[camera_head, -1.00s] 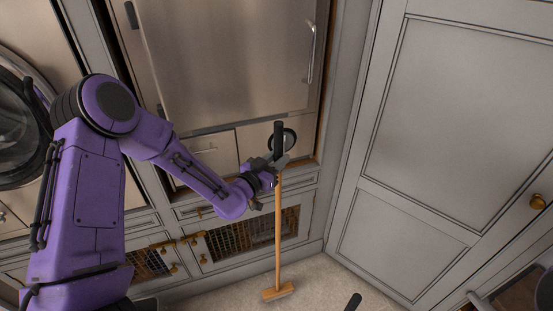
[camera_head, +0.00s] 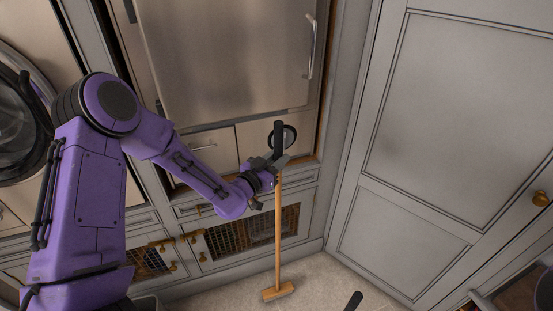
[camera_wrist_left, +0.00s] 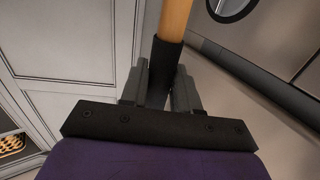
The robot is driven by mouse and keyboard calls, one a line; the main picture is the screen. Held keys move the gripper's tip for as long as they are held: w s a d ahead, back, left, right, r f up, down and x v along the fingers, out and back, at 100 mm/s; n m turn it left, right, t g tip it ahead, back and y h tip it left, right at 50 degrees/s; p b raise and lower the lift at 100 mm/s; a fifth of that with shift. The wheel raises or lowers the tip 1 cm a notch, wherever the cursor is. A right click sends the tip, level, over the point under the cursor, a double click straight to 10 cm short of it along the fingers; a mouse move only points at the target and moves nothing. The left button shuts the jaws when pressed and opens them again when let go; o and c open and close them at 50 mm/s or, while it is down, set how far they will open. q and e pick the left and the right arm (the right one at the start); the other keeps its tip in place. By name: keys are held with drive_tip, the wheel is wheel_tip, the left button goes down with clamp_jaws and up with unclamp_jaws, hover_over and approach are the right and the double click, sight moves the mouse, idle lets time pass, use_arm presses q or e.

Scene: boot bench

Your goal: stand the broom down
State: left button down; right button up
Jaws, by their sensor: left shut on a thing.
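The broom has a long wooden handle (camera_head: 278,235) with a black grip at its top and a wooden head (camera_head: 278,292) low down at the floor. It stands close to upright near the cabinet corner. My left gripper (camera_head: 277,163) is shut on the black grip near the top of the broom. In the left wrist view the gripper's fingers (camera_wrist_left: 160,90) close around the black grip, and the wooden handle (camera_wrist_left: 174,18) runs out beyond it. I cannot tell whether the head presses on the floor.
Grey cabinets with mesh-fronted doors (camera_head: 240,236) stand behind the broom, under a steel appliance (camera_head: 230,60). A panelled grey door (camera_head: 460,110) with a brass knob is at the right. A washing machine (camera_head: 20,125) is at the far left. Pale floor (camera_head: 320,280) lies around the broom head.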

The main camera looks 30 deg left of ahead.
use_arm(q)
drive_tip(key=shift+f, duration=0.2)
drive_tip(key=c, duration=0.8)
unclamp_jaws()
drive_tip(key=shift+o, duration=0.2)
drive_tip(key=s+a+b, duration=0.1)
drive_tip(key=s+b, duration=0.2)
drive_tip(key=s, duration=0.7)
drive_tip(key=shift+s+a, duration=0.2)
drive_tip(key=shift+s, duration=0.05)
